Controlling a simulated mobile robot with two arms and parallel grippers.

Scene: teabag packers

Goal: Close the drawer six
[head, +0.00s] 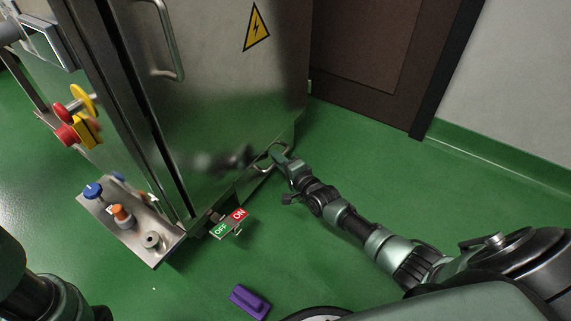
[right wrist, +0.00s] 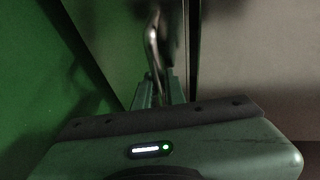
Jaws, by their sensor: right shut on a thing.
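My right gripper (head: 277,157) reaches to the foot of the steel cabinet. It is shut on a metal handle (head: 262,165) low on the cabinet's side. In the right wrist view the curved handle (right wrist: 152,45) stands between the fingers (right wrist: 160,90). The handle belongs to a low panel that seems to be the drawer front; no number six can be read on it. I cannot tell how far the drawer stands out. My left gripper is out of the picture; only part of my left arm shows at the lower left.
The steel cabinet (head: 235,90) carries a yellow warning sign (head: 257,27) and a long door handle (head: 172,40). An OFF/ON switch plate (head: 229,223) and a control panel with knobs (head: 150,255) jut out low. A purple object (head: 250,301) lies on the green floor (head: 370,165). A brown door (head: 370,60) stands behind.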

